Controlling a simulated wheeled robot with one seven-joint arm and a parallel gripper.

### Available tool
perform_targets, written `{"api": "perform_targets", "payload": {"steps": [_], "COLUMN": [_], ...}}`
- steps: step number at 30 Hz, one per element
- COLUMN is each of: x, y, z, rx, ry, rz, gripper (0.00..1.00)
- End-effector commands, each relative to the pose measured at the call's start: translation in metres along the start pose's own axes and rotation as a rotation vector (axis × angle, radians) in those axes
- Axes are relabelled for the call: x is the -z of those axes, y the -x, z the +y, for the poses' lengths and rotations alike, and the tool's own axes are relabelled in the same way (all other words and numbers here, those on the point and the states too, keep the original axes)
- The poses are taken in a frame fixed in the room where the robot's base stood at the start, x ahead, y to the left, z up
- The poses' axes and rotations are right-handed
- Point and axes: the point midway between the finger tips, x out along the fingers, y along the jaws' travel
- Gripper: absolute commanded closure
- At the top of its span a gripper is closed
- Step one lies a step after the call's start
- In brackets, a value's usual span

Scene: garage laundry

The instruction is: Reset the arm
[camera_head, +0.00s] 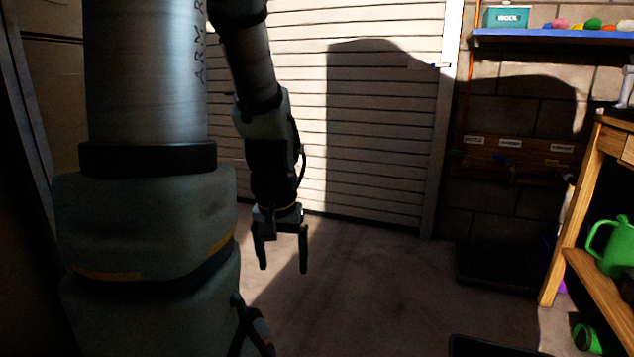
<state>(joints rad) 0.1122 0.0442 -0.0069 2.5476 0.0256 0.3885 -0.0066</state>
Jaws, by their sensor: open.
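My gripper (283,262) hangs from my arm near the middle of the head view, pointing down over the bare floor. Its two fingers are apart, with nothing between them. My arm comes down from the top of the picture, and its large near links cover much of the left side. The gripper touches nothing that I can see.
A white slatted garage door (385,130) stands behind my arm. At right are a wooden bench (578,225) with a green watering can (615,245) on its lower shelf, a blue wall shelf (550,38) and a dark tray (495,268). The middle floor (370,275) is clear.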

Motion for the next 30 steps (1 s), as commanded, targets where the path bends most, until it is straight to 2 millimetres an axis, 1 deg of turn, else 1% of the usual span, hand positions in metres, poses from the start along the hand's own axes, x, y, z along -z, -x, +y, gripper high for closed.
{"api": "perform_targets", "payload": {"steps": [1,3,8,11,14,18,26,30], "x": [-0.015,-0.009,-0.003,0.001,0.006,0.013,0.026,0.033], "y": [0.008,0.028,0.057,0.079,0.107,0.152,0.233,0.276], "z": [-0.001,-0.001,-0.001,-0.001,-0.001,-0.002,-0.003,-0.004], "rx": [-0.013,-0.012,-0.011,-0.011,-0.011,-0.01,-0.01,-0.01], "ry": [0.052,0.042,0.039,0.038,0.038,0.037,0.037,0.037], "rz": [-0.025,-0.025,-0.024,-0.024,-0.023,-0.023,-0.023,-0.022], "gripper": [0.16,0.16,0.16,0.16,0.16,0.16,0.16,0.16]}}
